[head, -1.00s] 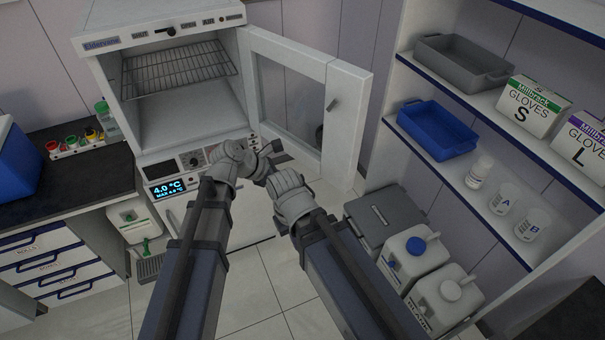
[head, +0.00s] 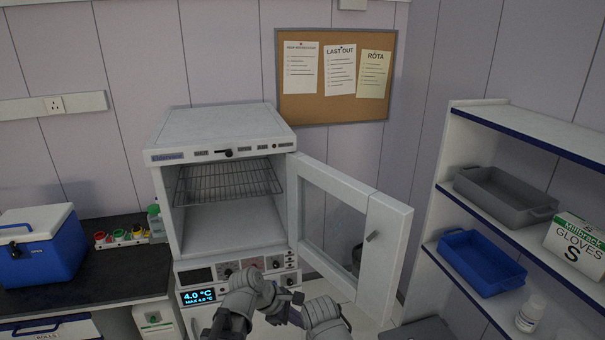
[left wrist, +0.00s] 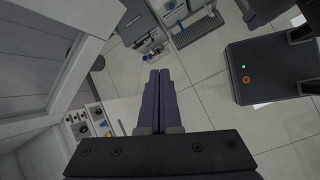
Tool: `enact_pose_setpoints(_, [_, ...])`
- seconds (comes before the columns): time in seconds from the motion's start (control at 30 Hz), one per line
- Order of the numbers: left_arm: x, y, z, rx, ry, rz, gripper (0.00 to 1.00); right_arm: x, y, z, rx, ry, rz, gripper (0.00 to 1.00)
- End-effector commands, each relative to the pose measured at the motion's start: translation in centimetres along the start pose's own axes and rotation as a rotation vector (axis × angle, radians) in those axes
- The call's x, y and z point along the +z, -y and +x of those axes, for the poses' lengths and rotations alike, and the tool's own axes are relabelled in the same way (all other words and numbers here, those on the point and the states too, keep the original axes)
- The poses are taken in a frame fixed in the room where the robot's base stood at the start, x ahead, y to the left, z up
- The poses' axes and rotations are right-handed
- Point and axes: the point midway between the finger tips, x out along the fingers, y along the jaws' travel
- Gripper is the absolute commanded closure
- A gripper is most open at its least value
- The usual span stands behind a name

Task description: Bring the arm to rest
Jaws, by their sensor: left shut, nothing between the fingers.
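My left gripper (head: 284,293) is in front of the cabinet's control panel in the head view. In the left wrist view its two dark fingers (left wrist: 159,78) lie together, shut with nothing between them. My right gripper (head: 297,314) is close beside it at the bottom of the head view. Its fingers are small and partly hidden, so I cannot tell whether they are open. Both forearms are mostly below the picture's edge.
The white cabinet (head: 222,128) stands with its door (head: 388,250) swung open to the right; its wire shelf is empty. A blue cooler (head: 40,250) stands on the left bench. The right shelf unit (head: 455,160) holds trays and a glove box. Floor shows below in the left wrist view.

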Motion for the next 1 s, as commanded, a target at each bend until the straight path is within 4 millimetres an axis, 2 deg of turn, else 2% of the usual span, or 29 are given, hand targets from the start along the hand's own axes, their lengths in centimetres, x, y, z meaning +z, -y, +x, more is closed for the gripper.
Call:
enact_pose_setpoints(0.1, [-3.4, 2.1, -1.1, -0.058, -0.110, 0.297, 1.00, 0.0, 0.0, 0.0, 0.000, 0.000, 0.000, 1.00])
enact_pose_setpoints(0.3, [-8.6, 5.3, -3.3, -0.228, -0.243, 0.772, 1.00, 0.0, 0.0, 0.0, 0.000, 0.000, 0.000, 1.00])
enact_pose_setpoints(0.5, [-12.1, 7.6, -5.4, -0.402, -0.292, 1.103, 1.00, 0.0, 0.0, 0.0, 0.000, 0.000, 0.000, 1.00])
enact_pose_setpoints(0.7, [-14.8, 9.6, -7.4, -0.572, -0.294, 1.356, 1.00, 0.0, 0.0, 0.0, 0.000, 0.000, 0.000, 1.00])
enact_pose_setpoints(0.73, [-14.7, 10.0, -5.6, -0.577, -0.284, 1.370, 1.00, -0.1, 0.1, 1.6, 0.000, 0.000, -0.001, 1.00])
enact_pose_setpoints(1.0, [-13.0, 13.0, 1.6, -0.659, -0.233, 1.478, 1.00, -0.5, 0.7, 7.4, 0.001, -0.001, -0.005, 1.00])
